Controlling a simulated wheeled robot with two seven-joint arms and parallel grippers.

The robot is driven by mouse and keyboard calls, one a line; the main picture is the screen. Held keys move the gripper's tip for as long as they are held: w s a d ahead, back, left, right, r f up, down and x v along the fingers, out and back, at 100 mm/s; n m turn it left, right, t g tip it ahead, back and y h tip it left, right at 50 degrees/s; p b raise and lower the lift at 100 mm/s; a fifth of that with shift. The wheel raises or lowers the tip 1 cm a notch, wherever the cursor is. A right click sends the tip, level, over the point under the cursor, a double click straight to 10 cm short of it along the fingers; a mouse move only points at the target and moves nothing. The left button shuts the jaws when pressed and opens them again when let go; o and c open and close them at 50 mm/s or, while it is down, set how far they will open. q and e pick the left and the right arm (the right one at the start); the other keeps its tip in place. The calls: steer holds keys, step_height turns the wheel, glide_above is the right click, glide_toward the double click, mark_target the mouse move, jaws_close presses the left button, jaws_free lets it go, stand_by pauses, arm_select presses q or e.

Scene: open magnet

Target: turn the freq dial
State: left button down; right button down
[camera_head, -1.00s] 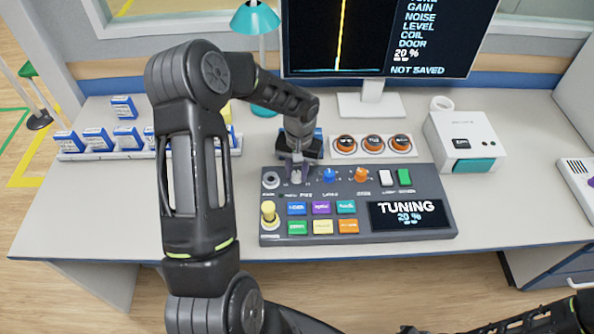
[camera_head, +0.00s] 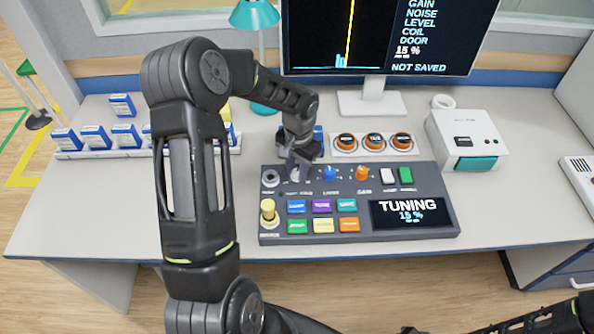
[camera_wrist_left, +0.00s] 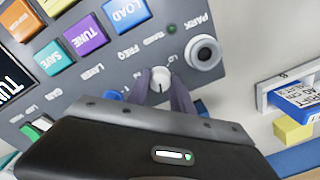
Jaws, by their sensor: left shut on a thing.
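The freq dial is a pale knob (camera_wrist_left: 160,76) near the upper left of the grey control panel (camera_head: 410,237), beside the PARK socket. My left gripper (camera_wrist_left: 164,92) is shut on it, with one finger on each side; in the head view the gripper (camera_head: 297,173) reaches down onto the panel and mostly hides the dial. The panel display (camera_head: 408,213) reads TUNING 15 %. The monitor (camera_head: 375,35) also shows 15 % and NOT SAVED, with a yellow vertical line. My right gripper is not in view.
A blue knob (camera_head: 330,174) and an orange knob (camera_head: 362,173) stand right of the dial. A yellow plunger (camera_head: 268,212) and coloured buttons lie in front. Orange-rimmed round pieces (camera_head: 373,141) sit behind the panel. Blue boxes (camera_head: 96,138) stand at left. The desk front is clear.

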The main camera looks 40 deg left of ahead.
mark_target(297, 173)
arm_select(q)
steer(key=m, duration=0.2)
steer(key=shift+m+b, duration=0.3)
steer(key=shift+m, duration=1.8)
steer(key=shift+a, duration=0.1)
steer(key=c, duration=1.1)
jaws_free()
step_height(297, 173, up, 8)
steer(key=shift+s+f+b, duration=0.1)
steer(key=shift+b, duration=0.65)
steer(key=shift+d, duration=0.2)
